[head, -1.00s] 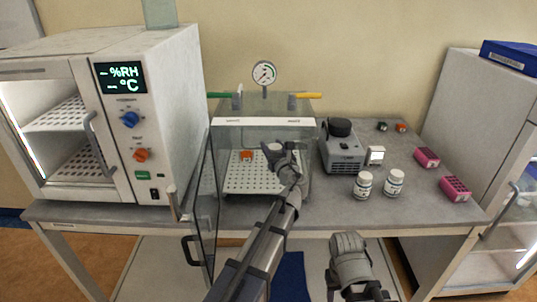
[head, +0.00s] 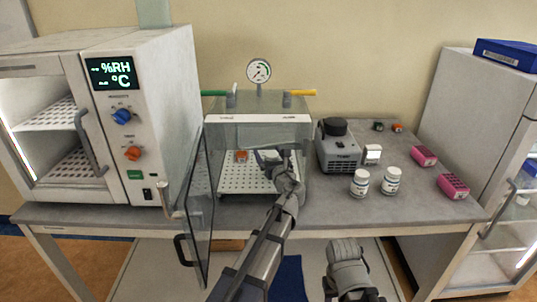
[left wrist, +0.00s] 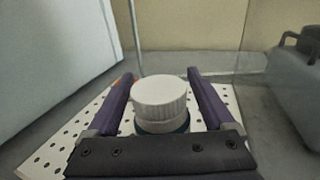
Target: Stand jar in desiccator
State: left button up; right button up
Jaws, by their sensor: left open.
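The desiccator (head: 257,118) is a clear box with a gauge on top, and its front door (head: 198,215) stands open to the left. A white-capped jar (left wrist: 160,103) stands upright on the perforated shelf (head: 240,184) inside; the shelf also shows in the left wrist view (left wrist: 62,150). My left gripper (head: 268,157) reaches through the doorway. In the left wrist view its fingers (left wrist: 160,82) are open on either side of the jar's cap, with small gaps visible. The jar's lower body is mostly hidden. My right arm shows low in the head view, but its fingers do not.
Two white jars (head: 360,183) (head: 391,180) stand on the bench right of the desiccator, before a grey pump (head: 340,150). A small orange item (head: 241,155) sits at the shelf's back. Pink boxes (head: 424,156) lie further right. A humidity chamber (head: 125,120) stands left.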

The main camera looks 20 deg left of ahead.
pick_arm(q)
jog(key=shift+r+p, duration=0.35)
jog(key=v, duration=1.2)
jog(key=shift+f, duration=0.15)
